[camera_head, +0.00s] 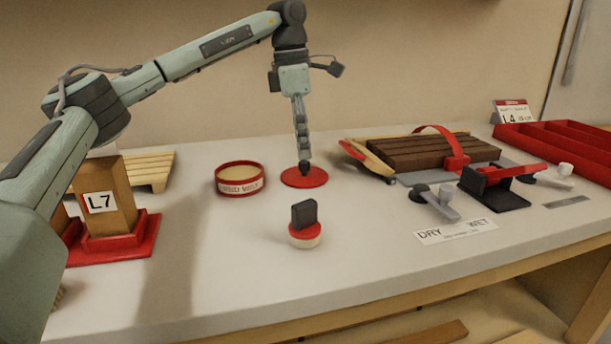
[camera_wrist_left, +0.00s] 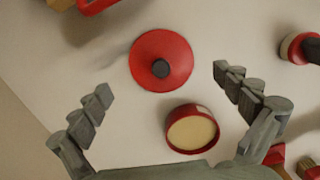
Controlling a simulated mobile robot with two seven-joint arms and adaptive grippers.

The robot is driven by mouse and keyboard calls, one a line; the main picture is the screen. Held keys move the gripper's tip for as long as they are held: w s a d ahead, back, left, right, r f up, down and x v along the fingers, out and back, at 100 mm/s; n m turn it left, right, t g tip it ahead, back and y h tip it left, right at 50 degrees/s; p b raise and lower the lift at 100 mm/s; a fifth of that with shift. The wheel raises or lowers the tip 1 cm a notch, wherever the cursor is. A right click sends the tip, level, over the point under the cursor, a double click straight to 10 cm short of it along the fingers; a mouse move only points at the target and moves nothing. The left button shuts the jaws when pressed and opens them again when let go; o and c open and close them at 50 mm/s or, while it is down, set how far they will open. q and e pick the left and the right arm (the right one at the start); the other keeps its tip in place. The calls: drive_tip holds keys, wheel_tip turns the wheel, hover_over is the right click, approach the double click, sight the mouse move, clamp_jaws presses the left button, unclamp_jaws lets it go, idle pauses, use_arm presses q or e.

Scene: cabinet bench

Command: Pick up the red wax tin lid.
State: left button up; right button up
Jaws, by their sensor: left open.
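The red wax tin lid (camera_head: 304,179) lies flat on the bench in the head view, a red disc with a dark knob at its middle. It also shows whole in the wrist view (camera_wrist_left: 146,73). My left gripper (camera_head: 303,153) points down over the lid, open and empty. In the wrist view its fingers are spread, with the lid beyond and between them; I cannot tell the exact height above the knob. The open red wax tin (camera_head: 240,188) with pale wax stands left of the lid. My right gripper is not in view.
A red-based applicator with a dark grip (camera_head: 305,222) stands in front of the lid. Dark wood slats with a red strap (camera_head: 420,152) lie to the right. A block marked L7 (camera_head: 104,200) stands in a red tray at left. The front middle bench is clear.

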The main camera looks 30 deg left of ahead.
sight(304, 162)
use_arm(q)
wheel_tip(304, 162, down, 4)
drive_tip(key=shift+w+d+f, duration=0.1)
drive_tip(key=shift+d+f, duration=0.05)
drive_tip(key=shift+f, duration=0.1)
clamp_jaws()
idle(0.7)
